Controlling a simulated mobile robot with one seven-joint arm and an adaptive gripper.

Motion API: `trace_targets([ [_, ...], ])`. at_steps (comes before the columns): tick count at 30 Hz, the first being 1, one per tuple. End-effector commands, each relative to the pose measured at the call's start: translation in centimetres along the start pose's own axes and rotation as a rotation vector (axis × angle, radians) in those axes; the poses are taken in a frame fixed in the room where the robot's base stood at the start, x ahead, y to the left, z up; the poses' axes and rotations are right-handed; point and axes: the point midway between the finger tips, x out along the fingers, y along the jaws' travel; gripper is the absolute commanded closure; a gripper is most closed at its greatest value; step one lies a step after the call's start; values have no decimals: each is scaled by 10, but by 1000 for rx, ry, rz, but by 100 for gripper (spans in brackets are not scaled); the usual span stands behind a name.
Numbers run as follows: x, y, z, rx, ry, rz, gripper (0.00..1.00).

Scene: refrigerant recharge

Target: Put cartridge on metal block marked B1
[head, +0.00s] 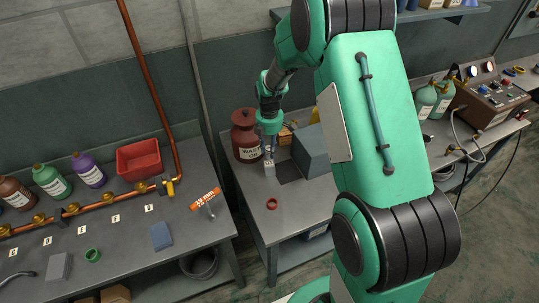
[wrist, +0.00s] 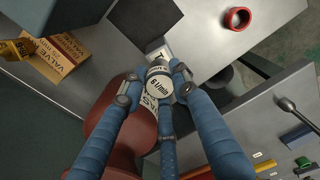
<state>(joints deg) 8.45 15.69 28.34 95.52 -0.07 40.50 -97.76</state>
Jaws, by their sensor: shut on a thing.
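My gripper (wrist: 155,90), with blue fingers, is shut around a small grey-and-white cylinder (wrist: 159,82), which looks like the cartridge. Its top reads "6 l/min". In the head view my gripper (head: 270,146) points down over the middle table. A small pale metal block (head: 269,170) stands directly below it. In the wrist view the block (wrist: 156,51) shows just past the cylinder, with part of a dark mark on a white label. The full marking is hidden, so I cannot read B1. I cannot tell whether the cylinder touches the block.
A dark red waste container (head: 247,136) stands close to my gripper's left. A large blue-grey box (head: 312,151) is on its right, with a cardboard valve box (wrist: 62,55) nearby. A red ring (head: 272,204) lies on the open table front. The left bench holds bottles and piping.

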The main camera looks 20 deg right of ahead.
Motion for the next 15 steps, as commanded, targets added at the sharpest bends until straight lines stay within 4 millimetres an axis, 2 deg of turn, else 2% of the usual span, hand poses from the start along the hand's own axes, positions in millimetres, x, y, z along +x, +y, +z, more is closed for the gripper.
trace_targets([
  [7, 4, 0, 0, 0, 0, -1, 100],
  [15, 31, 0, 0, 0, 0, -1, 100],
])
